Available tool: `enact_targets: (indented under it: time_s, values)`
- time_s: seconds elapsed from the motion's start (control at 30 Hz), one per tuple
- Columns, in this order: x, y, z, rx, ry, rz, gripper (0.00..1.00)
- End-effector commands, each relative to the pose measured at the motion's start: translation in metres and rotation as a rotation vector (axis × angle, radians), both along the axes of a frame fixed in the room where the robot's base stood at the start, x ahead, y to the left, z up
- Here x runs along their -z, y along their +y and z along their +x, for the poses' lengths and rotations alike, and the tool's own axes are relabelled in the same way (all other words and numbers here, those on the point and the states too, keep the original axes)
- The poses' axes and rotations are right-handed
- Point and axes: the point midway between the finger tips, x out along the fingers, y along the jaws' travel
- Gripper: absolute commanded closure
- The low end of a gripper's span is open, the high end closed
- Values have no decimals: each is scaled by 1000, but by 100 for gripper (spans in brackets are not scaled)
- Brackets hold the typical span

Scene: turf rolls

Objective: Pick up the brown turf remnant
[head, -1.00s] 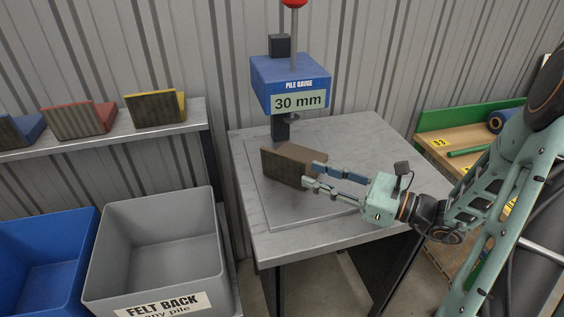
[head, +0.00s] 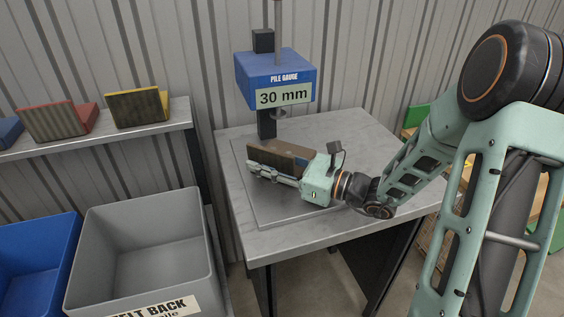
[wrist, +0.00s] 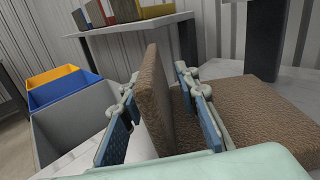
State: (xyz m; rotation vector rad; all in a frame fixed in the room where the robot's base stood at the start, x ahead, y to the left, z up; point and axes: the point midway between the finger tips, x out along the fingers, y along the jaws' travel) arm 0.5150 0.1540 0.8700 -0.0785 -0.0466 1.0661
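The brown turf remnant (head: 277,150) is on the grey table under the pile gauge (head: 275,75), which reads 30 mm. In the wrist view it has an upright brown flap (wrist: 154,95) and a flat brown part (wrist: 265,110) to the right. My gripper (head: 270,171) is at the remnant, its fingers on either side of the upright flap. In the wrist view the blue-padded fingers (wrist: 160,115) are apart, with a gap showing between the flap and the right finger. Contact at the left finger is unclear. The remnant's lower front is partly hidden by my gripper in the head view.
A grey bin (head: 140,250) marked FELT BACK and a blue bin (head: 35,265) stand at left; a yellow bin (wrist: 52,77) shows in the wrist view. A shelf (head: 90,138) holds red, yellow and blue-backed samples. The table front (head: 330,225) is clear.

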Motion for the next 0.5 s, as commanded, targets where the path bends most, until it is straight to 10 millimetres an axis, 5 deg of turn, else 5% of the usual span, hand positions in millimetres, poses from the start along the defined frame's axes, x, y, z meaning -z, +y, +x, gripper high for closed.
enact_targets:
  time_s: [0.17,0.43,0.5]
  values:
    - [0,0,0,1,0,0,71]
    - [0,0,0,1,0,0,100]
    - [0,0,0,1,0,0,100]
